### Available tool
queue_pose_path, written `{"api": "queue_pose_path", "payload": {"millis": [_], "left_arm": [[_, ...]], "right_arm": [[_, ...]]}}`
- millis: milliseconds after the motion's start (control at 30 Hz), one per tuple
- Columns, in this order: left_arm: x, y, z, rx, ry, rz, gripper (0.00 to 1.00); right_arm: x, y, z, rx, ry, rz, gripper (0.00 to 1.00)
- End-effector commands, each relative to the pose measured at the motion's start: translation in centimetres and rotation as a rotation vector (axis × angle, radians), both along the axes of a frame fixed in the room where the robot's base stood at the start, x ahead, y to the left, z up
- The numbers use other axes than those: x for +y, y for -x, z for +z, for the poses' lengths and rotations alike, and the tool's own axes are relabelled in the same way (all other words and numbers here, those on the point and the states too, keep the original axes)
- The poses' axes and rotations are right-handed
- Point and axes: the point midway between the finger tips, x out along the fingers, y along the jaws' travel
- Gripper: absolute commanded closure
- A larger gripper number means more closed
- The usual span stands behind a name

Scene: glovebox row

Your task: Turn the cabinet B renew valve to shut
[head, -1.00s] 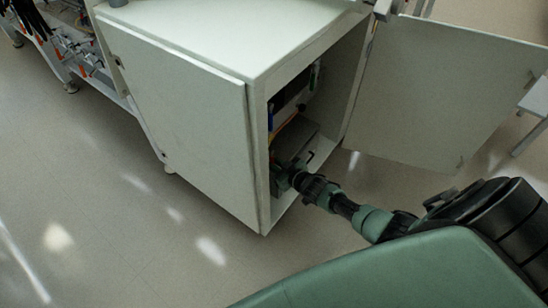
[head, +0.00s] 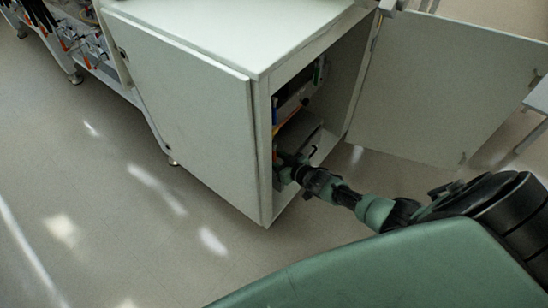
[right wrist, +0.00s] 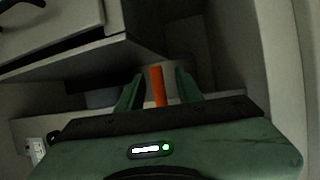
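An upright orange bar (right wrist: 158,87) stands in front of a pale rounded body in the right wrist view. It may be the renew valve's handle, but no label is readable. My right gripper (right wrist: 157,88) has its two green fingers apart, one on each side of the bar, with gaps visible. In the head view my right gripper (head: 284,168) reaches through the open side of the white cabinet (head: 190,110), low near its front edge; its fingertips are hard to make out there. My left gripper is out of view.
Bottles and a shelf are inside the cabinet. In the right wrist view a grey panel (right wrist: 75,62) slants above the left finger. A white stool (head: 538,97) stands at far right; floor at left is clear.

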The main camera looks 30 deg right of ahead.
Motion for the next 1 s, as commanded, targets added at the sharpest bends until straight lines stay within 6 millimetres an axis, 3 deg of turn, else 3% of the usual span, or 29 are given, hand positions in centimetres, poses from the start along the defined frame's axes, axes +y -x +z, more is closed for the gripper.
{"api": "queue_pose_path", "payload": {"millis": [267,500,600,700,1000], "left_arm": [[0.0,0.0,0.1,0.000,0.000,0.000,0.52],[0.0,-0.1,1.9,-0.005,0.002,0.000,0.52],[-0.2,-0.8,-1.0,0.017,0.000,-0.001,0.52],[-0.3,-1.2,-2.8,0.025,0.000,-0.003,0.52],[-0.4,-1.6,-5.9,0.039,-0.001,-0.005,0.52]], "right_arm": [[-0.1,0.1,0.2,-0.001,0.002,0.000,0.65],[-0.7,2.9,1.5,0.002,0.002,-0.001,0.65],[-0.9,4.0,1.9,0.002,0.001,0.000,0.65],[-1.1,5.1,2.4,0.001,0.001,-0.001,0.65],[-1.5,6.9,3.1,0.000,0.001,-0.001,0.65]]}}
